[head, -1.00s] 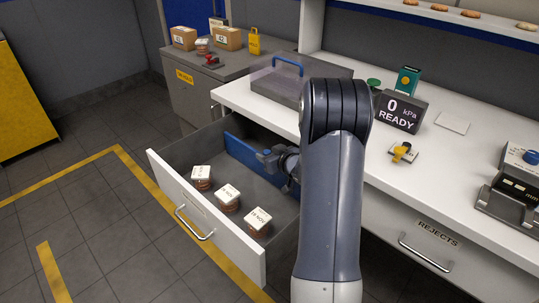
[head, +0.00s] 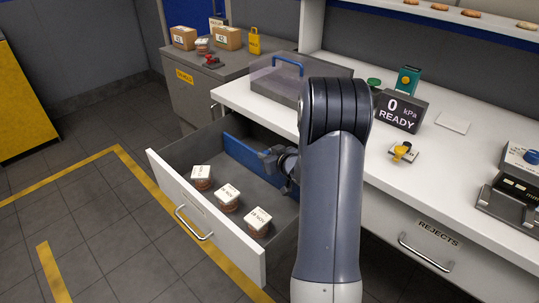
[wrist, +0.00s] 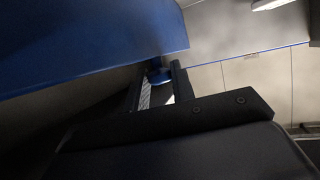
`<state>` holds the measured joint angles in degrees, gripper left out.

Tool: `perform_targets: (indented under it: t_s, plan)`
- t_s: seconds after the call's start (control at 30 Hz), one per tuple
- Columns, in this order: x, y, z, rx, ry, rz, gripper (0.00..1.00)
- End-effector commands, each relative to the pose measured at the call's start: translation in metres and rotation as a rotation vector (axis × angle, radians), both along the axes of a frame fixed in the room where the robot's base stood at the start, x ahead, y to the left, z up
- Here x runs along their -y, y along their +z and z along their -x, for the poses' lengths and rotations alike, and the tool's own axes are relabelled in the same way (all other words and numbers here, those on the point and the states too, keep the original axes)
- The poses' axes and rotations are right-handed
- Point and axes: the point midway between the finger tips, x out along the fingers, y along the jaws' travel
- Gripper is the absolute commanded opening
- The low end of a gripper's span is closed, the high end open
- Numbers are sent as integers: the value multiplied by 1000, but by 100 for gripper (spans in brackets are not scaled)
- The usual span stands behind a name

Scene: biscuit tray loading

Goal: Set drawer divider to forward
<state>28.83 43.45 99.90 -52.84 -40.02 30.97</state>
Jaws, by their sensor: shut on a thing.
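The blue drawer divider (head: 243,156) stands upright across the open drawer (head: 160,178), toward its back, behind the biscuit stacks. My gripper (head: 268,158) is inside the drawer at the divider's right part, and my arm hides the divider's right end. In the wrist view the blue divider (wrist: 100,40) fills the upper left. A small blue piece sits between the fingertips of my gripper (wrist: 158,76), and the fingers are shut on it. It looks like part of the divider.
Three labelled biscuit stacks (head: 228,198) stand in the front part of the drawer. The white counter (head: 445,170) above holds a pressure display (head: 400,111), a yellow-knobbed valve (head: 403,151) and a grey tray with a blue handle (head: 288,66). A rejects drawer (head: 430,241) is closed at the right.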

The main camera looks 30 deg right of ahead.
Motion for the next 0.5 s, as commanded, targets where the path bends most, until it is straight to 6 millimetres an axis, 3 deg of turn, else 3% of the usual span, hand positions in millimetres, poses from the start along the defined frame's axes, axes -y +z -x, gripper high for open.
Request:
perform_targets:
  t_s: [0.3, 0.5]
  plan:
    - [-71, -4, 24, 3, 7, 0, 0]
    - [-103, -2, 36, 3, 5, 1, 0]
